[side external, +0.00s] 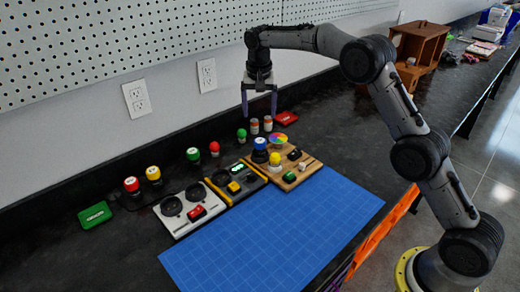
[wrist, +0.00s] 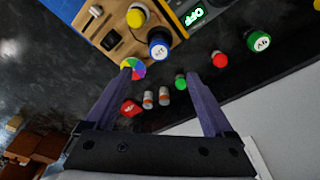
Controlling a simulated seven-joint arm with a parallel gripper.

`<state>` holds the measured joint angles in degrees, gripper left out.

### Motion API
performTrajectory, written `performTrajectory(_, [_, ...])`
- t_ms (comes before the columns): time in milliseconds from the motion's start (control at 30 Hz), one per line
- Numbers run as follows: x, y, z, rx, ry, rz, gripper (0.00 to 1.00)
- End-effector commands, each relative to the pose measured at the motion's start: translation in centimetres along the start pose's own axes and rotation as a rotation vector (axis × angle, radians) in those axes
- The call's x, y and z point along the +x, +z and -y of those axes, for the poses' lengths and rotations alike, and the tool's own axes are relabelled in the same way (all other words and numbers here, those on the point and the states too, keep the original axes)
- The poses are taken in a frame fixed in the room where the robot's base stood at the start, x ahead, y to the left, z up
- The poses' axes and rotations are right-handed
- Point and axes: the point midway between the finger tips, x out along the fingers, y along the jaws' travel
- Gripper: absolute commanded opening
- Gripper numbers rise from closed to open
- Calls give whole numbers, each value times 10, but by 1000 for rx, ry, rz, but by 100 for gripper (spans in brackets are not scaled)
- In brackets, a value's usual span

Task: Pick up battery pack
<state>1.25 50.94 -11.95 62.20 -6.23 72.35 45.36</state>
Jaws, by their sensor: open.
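Two small white-and-orange cylinders (side external: 254,126) that look like batteries stand side by side on the dark bench near the wall; they also show in the wrist view (wrist: 164,96). A red flat box (side external: 287,118) lies just right of them, and a green flat box (side external: 95,215) lies at the far left. I cannot tell for certain which of these is the battery pack. My gripper (side external: 259,106) is open, points down and hangs above the cylinders, apart from them. In the wrist view its fingers (wrist: 160,76) frame the cylinders, with nothing held.
A color wheel (side external: 279,140) and a wooden board (side external: 305,172) with parts are close by. A yellow-edged panel (side external: 218,192) and a white panel (side external: 172,226) stand left of it. Several colored buttons line the back. A blue mat (side external: 280,235) is clear in front.

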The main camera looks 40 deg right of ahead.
Motion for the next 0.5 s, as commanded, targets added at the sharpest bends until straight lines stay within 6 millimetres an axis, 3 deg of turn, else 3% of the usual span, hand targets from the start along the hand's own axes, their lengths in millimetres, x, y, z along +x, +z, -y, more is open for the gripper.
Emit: performTrajectory(500, [81, 1, -2, -1, 6, 6, 87])
